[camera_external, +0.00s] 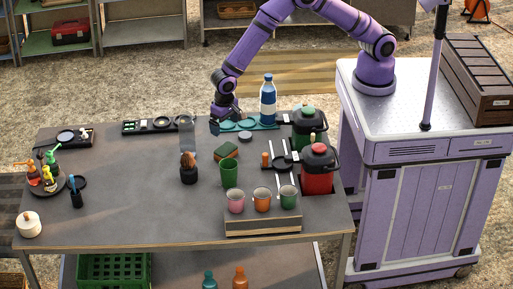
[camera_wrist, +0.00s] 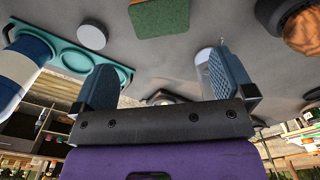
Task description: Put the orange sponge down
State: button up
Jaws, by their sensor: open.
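A sponge (camera_external: 226,150) with a green top and an orange-brown side lies flat on the grey table, left of the middle-right clutter. In the wrist view the sponge (camera_wrist: 158,18) shows at the top edge, beyond my fingertips and apart from them. My gripper (camera_external: 217,124) is above the table's back part, behind the sponge. In the wrist view my gripper (camera_wrist: 158,80) has its two fingers wide apart, with nothing between them.
A teal tray (camera_external: 262,125) and a blue-white bottle (camera_external: 268,100) stand right of my gripper; a grey disc (camera_external: 245,136) lies nearby. A dark pot with a brown brush (camera_external: 188,170) and a green cup (camera_external: 230,174) stand in front. The table's left middle is clear.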

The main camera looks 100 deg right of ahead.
jog(key=shift+r, duration=0.25)
jog(key=s+d+r+n+t, duration=0.1)
jog(key=s+d+r, duration=0.35)
jog(key=r, duration=0.45)
jog(key=s+d+r+n+t, duration=0.15)
jog(key=s+d+r, duration=0.3)
jog(key=r, duration=0.45)
jog(key=s+d+r+n, duration=0.1)
jog(key=s+d+r, duration=0.35)
jog(key=r, duration=0.45)
jog(key=s+d+r+n+t, duration=0.1)
jog(key=s+d+r, duration=0.25)
jog(key=s, duration=0.25)
jog(key=s+d+r+n, duration=0.2)
jog(key=s+d+r, duration=0.15)
jog(key=s, duration=0.25)
jog(key=s+d+n+t, duration=0.1)
jog(key=s+d+n, duration=0.1)
jog(key=s, duration=1.4)
jog(key=shift+s+d+t, duration=0.25)
jog(key=shift+d+t, duration=0.1)
jog(key=shift+d, duration=0.35)
jog(key=shift+n, duration=0.25)
